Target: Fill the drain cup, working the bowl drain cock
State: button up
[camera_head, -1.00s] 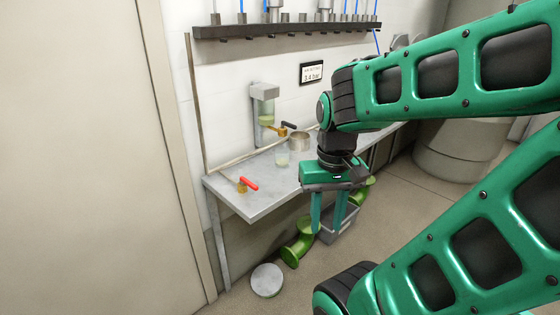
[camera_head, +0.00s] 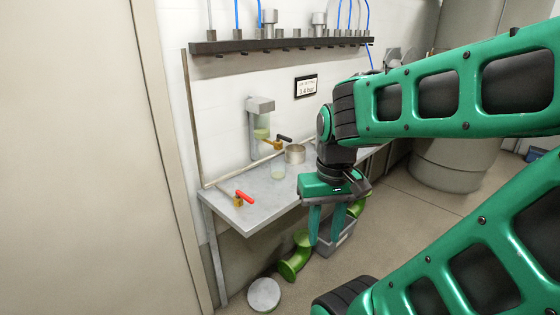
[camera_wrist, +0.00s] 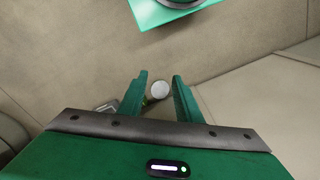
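The drain cup, a small clear cup (camera_head: 278,172), stands on the grey bench below and slightly right of the wall unit. Its contents are hard to make out. The bowl (camera_head: 262,126) is a clear cylinder under a grey head on the wall. The bowl drain cock (camera_head: 273,144) is a brass fitting with a black lever at its lower end. My gripper (camera_head: 326,243) points down in front of the bench, right of the cup and apart from it. In the wrist view my gripper (camera_wrist: 160,75) has two spread fingers with nothing held between them.
A brass valve with a red lever (camera_head: 242,197) lies on the bench's left part. A metal pot (camera_head: 295,154) stands behind the cup. Green pipe elbows (camera_head: 294,259), a grey crate (camera_head: 341,240) and a round disc (camera_head: 264,294) are on the floor. A pipe rail (camera_head: 285,43) runs above.

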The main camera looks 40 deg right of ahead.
aim_at(291, 140)
jog(key=w+d+f+n+t+y, duration=0.1)
jog(key=w+d+f+n+t, duration=0.15)
jog(key=w, duration=0.55)
jog(key=w+d+f+n+t+y, duration=0.2)
jog(key=w+n, duration=0.1)
jog(key=w, duration=0.6)
jog(key=w+d+f+n+t+y, duration=0.1)
jog(key=w+d+f+n+t, duration=0.15)
jog(key=w, duration=0.55)
jog(key=w+d+r+t+h, duration=0.1)
jog(key=w+d+r+t, duration=0.1)
jog(key=d+r+t, duration=0.3)
jog(key=w+d+r+m+t+h, duration=0.1)
jog(key=d+t, duration=0.1)
jog(key=d, duration=0.6)
jog(key=w+d+r+t, duration=0.2)
jog(key=d+r+t, duration=0.15)
jog(key=d, duration=0.25)
jog(key=shift+h, duration=0.4)
jog(key=w, duration=0.7)
jog(key=w+a, duration=0.1)
jog(key=w, duration=0.2)
jog(key=shift+w+f, duration=0.35)
grip_shut()
jog(key=shift+a, duration=0.1)
